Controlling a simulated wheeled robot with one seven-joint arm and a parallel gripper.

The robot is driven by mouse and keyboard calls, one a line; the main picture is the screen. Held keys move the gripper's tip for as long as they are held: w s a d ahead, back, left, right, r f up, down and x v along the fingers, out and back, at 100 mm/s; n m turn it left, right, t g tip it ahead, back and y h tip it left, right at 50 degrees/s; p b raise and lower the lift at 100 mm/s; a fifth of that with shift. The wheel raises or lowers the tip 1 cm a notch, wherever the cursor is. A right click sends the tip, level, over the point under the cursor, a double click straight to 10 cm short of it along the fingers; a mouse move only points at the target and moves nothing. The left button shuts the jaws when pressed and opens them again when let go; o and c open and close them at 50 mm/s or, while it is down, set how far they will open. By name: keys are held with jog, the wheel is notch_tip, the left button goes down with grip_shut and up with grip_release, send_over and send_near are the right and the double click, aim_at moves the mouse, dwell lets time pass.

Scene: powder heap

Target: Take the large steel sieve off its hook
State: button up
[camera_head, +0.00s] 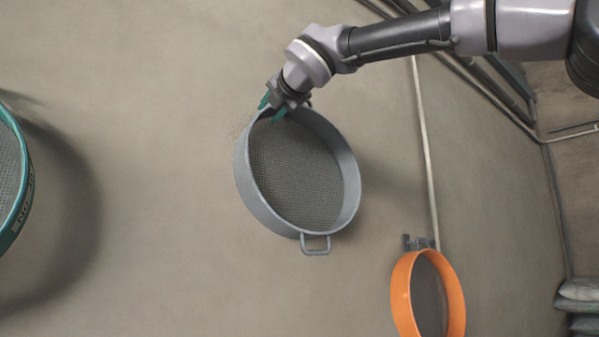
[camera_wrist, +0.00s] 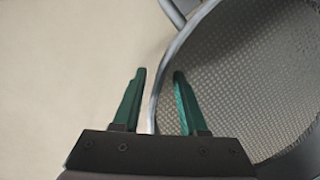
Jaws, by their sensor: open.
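The large steel sieve (camera_head: 350,190) hangs against the wall, its round grey rim around a fine mesh, with a loop handle at its lower edge. My gripper (camera_head: 271,108) is at the sieve's upper left rim, its teal fingers apart. In the wrist view my gripper (camera_wrist: 158,75) has one finger on each side of the rim of the sieve (camera_wrist: 161,82): the left finger over bare wall, the right one over the mesh. I cannot tell whether either finger touches the rim. The hook is hidden behind my gripper and the rim.
A teal-rimmed sieve (camera_head: 28,190) is cut off at the left edge. An orange sieve (camera_head: 402,290) hangs from a dark bracket (camera_head: 418,243) at the lower right. A pale pipe (camera_head: 424,150) runs down the wall. Stacked sacks (camera_head: 580,292) lie at the right edge. The wall between the sieves is clear.

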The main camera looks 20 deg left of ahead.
grip_shut()
jog(key=shift+r, duration=0.1)
dwell(1.2)
